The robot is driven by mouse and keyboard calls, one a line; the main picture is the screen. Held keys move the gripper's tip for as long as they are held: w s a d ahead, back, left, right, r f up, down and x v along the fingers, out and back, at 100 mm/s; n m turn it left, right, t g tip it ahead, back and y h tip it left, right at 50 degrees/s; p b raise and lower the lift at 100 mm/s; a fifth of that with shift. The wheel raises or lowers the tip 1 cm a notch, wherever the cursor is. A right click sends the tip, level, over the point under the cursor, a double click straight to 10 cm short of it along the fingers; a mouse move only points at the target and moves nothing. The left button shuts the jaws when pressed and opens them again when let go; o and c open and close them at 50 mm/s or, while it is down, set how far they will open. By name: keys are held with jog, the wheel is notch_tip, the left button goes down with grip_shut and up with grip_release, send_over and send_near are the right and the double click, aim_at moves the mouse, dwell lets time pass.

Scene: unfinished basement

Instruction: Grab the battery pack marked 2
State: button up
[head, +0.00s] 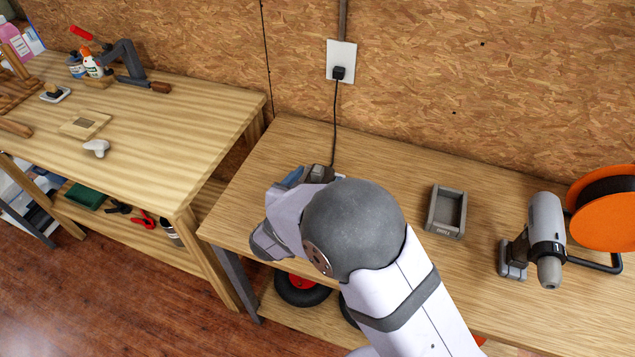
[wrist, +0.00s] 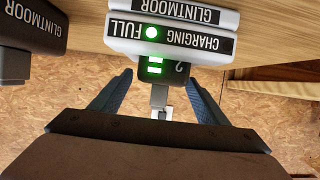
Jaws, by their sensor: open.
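The battery pack marked 2 (wrist: 172,70) shows in the wrist view as a dark block with lit green bars and an upside-down "2". It sits against a white unit (wrist: 190,42) labelled "CHARGING" and "FULL", with a green light beside the words. My gripper (wrist: 158,78) is open, one blue finger on each side of the pack in the picture; I cannot tell whether either touches it. In the head view my arm covers most of that spot; a blue finger (head: 293,177) and a small grey block (head: 320,173) show behind it.
A dark grey GLINTMOOR-labelled thing (wrist: 35,25) stands left in the wrist view. On the workbench (head: 400,165), a grey tray (head: 431,211), a drill (head: 545,235) and an orange reel (head: 603,222) stand to the right. A black cord (head: 334,125) runs up to the wall outlet (head: 341,58).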

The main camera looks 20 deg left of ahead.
jog(key=shift+w+f, duration=0.2)
jog(key=shift+w, duration=0.2)
jog(key=shift+r, duration=0.1)
jog(key=c, duration=1.6)
jog(key=shift+r, duration=5.05)
jog(key=shift+c, duration=0.2)
